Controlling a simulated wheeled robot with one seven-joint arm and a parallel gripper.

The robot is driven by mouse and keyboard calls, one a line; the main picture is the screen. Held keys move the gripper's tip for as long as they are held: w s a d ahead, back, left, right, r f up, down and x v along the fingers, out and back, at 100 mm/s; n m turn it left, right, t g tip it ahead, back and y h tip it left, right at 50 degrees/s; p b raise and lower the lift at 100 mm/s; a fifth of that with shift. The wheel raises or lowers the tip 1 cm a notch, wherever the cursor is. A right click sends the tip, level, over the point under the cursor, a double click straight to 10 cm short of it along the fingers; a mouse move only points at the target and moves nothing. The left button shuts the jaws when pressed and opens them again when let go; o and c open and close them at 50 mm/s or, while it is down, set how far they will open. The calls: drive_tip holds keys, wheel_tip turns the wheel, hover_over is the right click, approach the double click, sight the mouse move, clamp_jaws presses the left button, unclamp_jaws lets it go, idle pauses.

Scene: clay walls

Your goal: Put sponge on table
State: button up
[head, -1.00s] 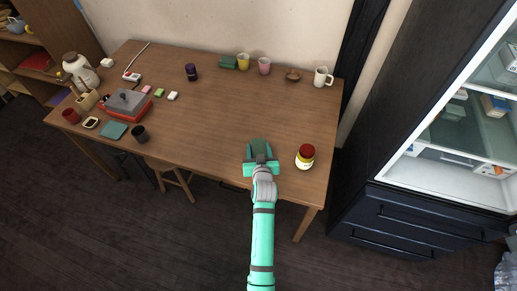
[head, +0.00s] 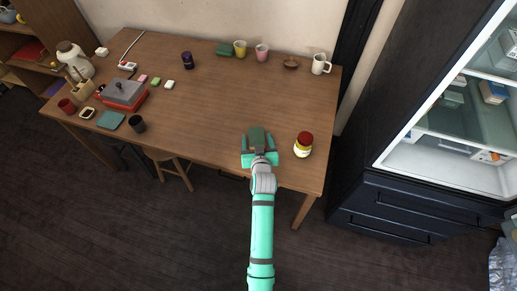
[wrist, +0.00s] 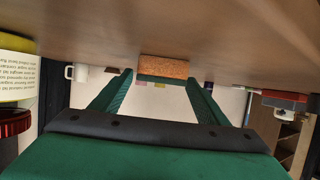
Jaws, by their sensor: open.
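The sponge (head: 257,135) is on the wooden table (head: 205,115) near its front edge, dark green on top in the head view. In the wrist view, which is upside down, its brown side (wrist: 164,67) faces me and appears to rest against the tabletop (wrist: 215,35), with a green layer at its other face. My gripper (head: 259,146) is at the near side of the sponge, with a finger to each side.
A red-lidded jar (head: 303,145) stands close to the right of my gripper. A red and grey box (head: 124,94) and clutter fill the left. The table's middle is clear.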

drive_tip(key=v, duration=0.9)
drive_tip(key=shift+s+r, duration=0.2)
drive_tip(key=shift+s, duration=0.15)
drive_tip(key=s+f+h, duration=0.1)
drive_tip(key=s+f, duration=0.1)
drive_tip(key=s, duration=1.8)
drive_tip(key=s+r+t, duration=0.1)
drive_tip(key=s+r, duration=0.3)
drive_tip(key=s, duration=0.4)
drive_tip(key=s+a+r+m, duration=0.1)
drive_tip(key=s+r, duration=0.4)
drive_tip(key=s, duration=0.4)
drive_tip(key=shift+r+t, duration=0.25)
drive_tip(key=shift+t, duration=0.15)
